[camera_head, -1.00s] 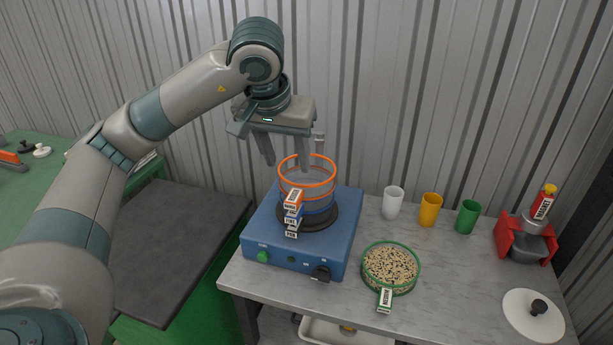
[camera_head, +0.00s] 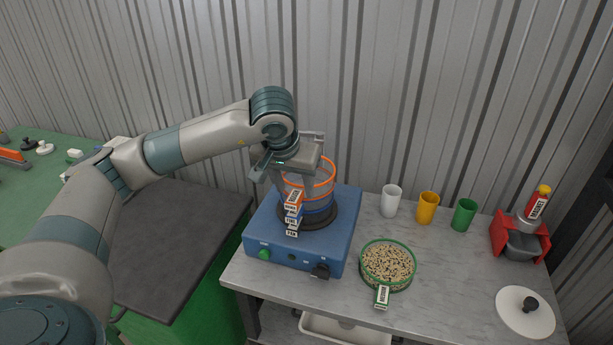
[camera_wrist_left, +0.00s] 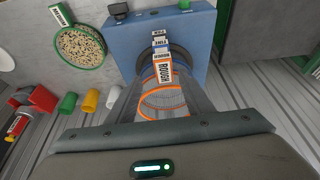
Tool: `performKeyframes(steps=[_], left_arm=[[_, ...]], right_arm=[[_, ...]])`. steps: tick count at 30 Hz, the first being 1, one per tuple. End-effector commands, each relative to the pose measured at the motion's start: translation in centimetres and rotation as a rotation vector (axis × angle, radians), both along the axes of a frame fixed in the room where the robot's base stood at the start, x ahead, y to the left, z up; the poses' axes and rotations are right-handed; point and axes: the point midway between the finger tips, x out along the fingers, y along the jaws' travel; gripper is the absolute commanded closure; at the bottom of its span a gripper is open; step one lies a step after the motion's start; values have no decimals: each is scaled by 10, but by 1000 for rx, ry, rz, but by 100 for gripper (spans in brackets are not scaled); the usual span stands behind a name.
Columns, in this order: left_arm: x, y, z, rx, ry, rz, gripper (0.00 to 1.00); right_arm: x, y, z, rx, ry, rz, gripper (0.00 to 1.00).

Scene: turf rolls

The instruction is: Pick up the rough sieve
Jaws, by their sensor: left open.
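The rough sieve (camera_head: 325,162) is the orange-rimmed, clear-walled top sieve of a stack on the blue shaker base (camera_head: 325,258). In the left wrist view the sieve (camera_wrist_left: 162,90) shows its orange rim and a tag reading ROUGH (camera_wrist_left: 165,71). Tags reading FINE and others sit below it, on the lower sieves (camera_head: 318,214). My left gripper (camera_head: 290,185) is open and empty, pointing down at the top of the stack. Its fingers partly cover the orange rim; I cannot tell whether they touch it. My right gripper is not in view.
A green-rimmed sieve of seeds (camera_head: 388,265) stands right of the shaker. White (camera_head: 391,201), orange (camera_head: 427,208) and green (camera_head: 463,215) cups stand behind it. A red holder (camera_head: 519,238) and white lid (camera_head: 525,313) are far right. A dark mat (camera_head: 180,245) lies left.

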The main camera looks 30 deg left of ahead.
Motion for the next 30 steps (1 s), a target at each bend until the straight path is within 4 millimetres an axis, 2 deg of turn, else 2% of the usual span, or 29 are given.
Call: performKeyframes(steps=[8, 18, 22, 30], left_arm=[[3, 4, -6, -1, 5, 2, 53], [19, 12, -39, -1, 4, 1, 53], [21, 13, -45, 0, 1, 0, 53], [21, 13, -46, 0, 0, 0, 53]], right_arm=[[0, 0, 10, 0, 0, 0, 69], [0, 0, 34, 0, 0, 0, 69], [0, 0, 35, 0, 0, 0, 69], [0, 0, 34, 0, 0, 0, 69]])
